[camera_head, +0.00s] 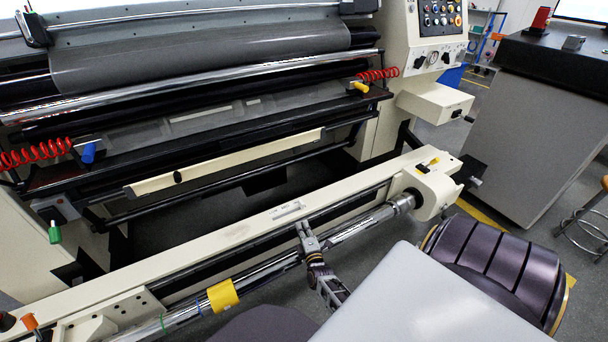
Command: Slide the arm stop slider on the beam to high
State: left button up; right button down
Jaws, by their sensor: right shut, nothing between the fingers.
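The long cream beam (235,233) runs from lower left to the cream end block at right. A small pale slotted fitting (288,211) sits on its top face near the middle; this looks like the arm stop slider, but its setting marks are too small to read. My right gripper (304,232) is shut and empty. It reaches up from the bottom middle, its fingertips at the beam's front edge, just below and right of the fitting. I cannot tell whether they touch the beam. My left gripper is not in view.
A chrome shaft (345,232) with a yellow collar (223,295) runs along the beam's front, close to my right gripper. The end block (433,190) carries a small yellow and black lever (429,163). A large roller machine (200,65) stands behind; a grey cabinet (535,125) stands right.

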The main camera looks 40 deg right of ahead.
jog(key=shift+v, duration=1.1)
jog(key=shift+w+a, duration=0.15)
